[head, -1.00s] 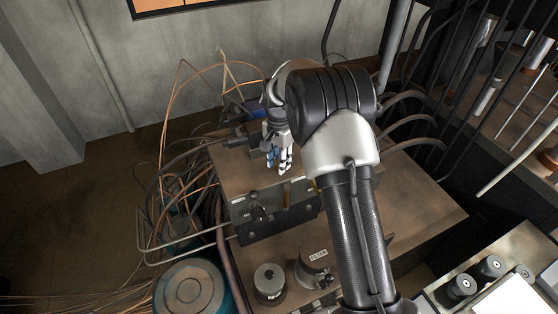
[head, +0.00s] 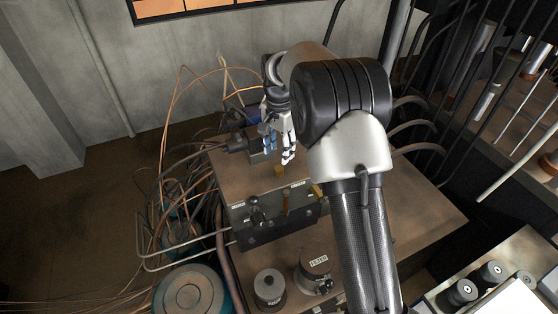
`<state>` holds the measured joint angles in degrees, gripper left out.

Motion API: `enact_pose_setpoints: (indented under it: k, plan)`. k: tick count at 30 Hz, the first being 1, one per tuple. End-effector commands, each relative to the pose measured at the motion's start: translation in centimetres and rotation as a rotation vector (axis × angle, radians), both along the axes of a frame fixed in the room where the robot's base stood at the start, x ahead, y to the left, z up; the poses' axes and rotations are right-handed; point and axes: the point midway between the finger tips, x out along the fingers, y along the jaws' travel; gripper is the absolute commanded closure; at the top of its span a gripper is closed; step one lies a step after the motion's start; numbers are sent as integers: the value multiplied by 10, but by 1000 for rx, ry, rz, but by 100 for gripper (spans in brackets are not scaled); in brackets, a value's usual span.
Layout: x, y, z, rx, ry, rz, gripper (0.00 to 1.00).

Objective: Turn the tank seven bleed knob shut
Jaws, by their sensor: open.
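My gripper (head: 278,153) points down with its fingers apart and nothing between them. A small brass knob (head: 278,171) shows just below the fingertips in the picture; I cannot tell the height gap. On the dark front panel (head: 262,234) are a black knob (head: 256,213), a brass lever (head: 286,203) and another brass piece (head: 316,191). Small white labels sit above them, too small to read. I cannot tell which knob is tank seven's bleed. My arm hides the panel's right part.
Two grey canisters stand in front of the box, one plain (head: 269,288) and one marked FILTER (head: 314,268). A teal tank (head: 187,292) and tangled cables (head: 190,190) lie left. Black hoses (head: 415,130) crowd the right. The box top's right side is clear.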

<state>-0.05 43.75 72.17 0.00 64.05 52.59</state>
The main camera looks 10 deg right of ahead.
Motion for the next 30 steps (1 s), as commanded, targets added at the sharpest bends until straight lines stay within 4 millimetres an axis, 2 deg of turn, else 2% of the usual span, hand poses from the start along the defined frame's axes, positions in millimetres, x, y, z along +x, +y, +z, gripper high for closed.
enact_pose_setpoints:
  k: [3,9,25,30]
  plan:
    - [1,0,23,0,-4,0,54]
    - [0,0,41,1,-1,0,54]
    - [0,0,44,0,-1,1,54]
    - [-16,0,58,-1,-26,50,54]
